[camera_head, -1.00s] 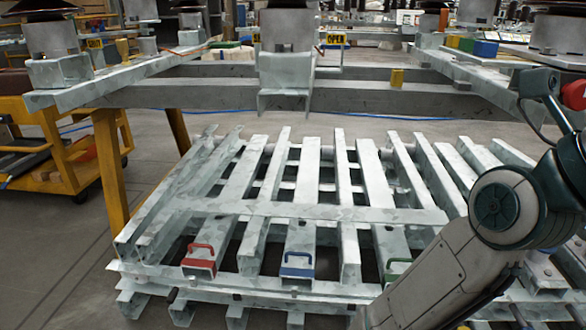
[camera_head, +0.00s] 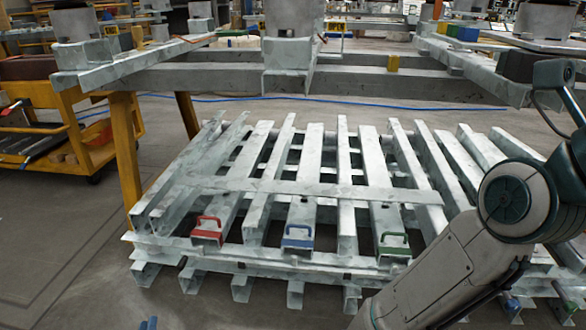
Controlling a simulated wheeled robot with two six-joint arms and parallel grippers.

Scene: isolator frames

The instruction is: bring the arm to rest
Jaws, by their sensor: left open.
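Only the blue tips of my left gripper (camera_head: 148,324) show, at the bottom edge left of centre, small and slightly apart. They are over the floor in front of the stacked frames, with nothing seen between them. The rest of that gripper and its arm are below the picture. My right arm comes in at the right, bent at a dark green joint. Its gripper is outside the view.
A raised steel frame (camera_head: 408,84) stands behind on yellow legs. A yellow cart (camera_head: 92,140) is at left. The floor at lower left is clear.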

